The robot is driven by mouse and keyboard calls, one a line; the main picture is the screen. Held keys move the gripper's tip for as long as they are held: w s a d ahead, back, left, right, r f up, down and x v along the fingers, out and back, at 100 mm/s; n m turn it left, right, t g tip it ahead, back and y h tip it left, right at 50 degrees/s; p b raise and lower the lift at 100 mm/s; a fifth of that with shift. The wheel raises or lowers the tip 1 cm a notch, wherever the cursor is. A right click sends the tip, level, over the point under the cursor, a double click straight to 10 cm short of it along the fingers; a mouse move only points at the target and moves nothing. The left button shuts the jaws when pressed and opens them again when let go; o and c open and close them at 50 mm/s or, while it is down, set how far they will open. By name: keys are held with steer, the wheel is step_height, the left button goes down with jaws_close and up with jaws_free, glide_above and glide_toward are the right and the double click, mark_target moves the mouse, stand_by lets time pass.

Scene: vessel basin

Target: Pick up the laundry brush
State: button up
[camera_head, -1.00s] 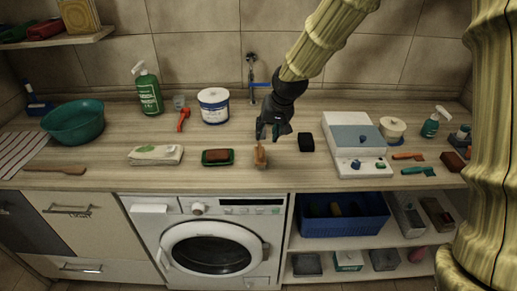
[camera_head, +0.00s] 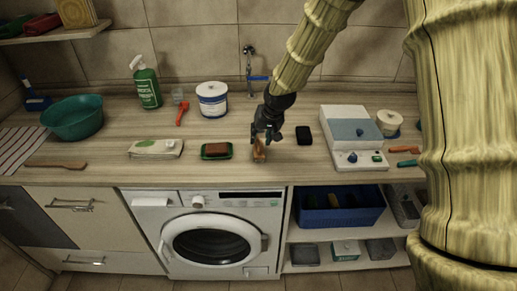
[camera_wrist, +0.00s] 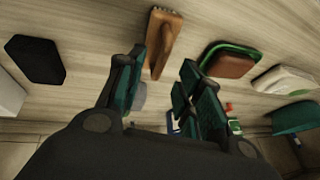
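The laundry brush (camera_head: 259,153) looks like the small brown wooden piece near the counter's front edge, right of the soap dish. In the wrist view the brush (camera_wrist: 166,42) is a tapered wooden body ahead of my fingers, nearer the left finger, which hides part of its edge. My gripper (camera_head: 264,138) is over the brush, pointing down. In the wrist view my gripper (camera_wrist: 163,62) has its fingers spread, with a clear gap between them. I see no grip on the brush; whether a finger touches it I cannot tell.
A green soap dish (camera_head: 204,155) with a brown bar is left of the brush. A black block (camera_head: 304,135) is close on the right, then a white scale-like box (camera_head: 341,147). A folded cloth (camera_head: 155,149) lies farther left. A white tub (camera_head: 213,101) stands behind.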

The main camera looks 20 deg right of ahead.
steer(key=shift+p+x, duration=0.65)
steer(key=shift+x, duration=1.15)
steer(key=shift+c, duration=0.4)
jaws_close()
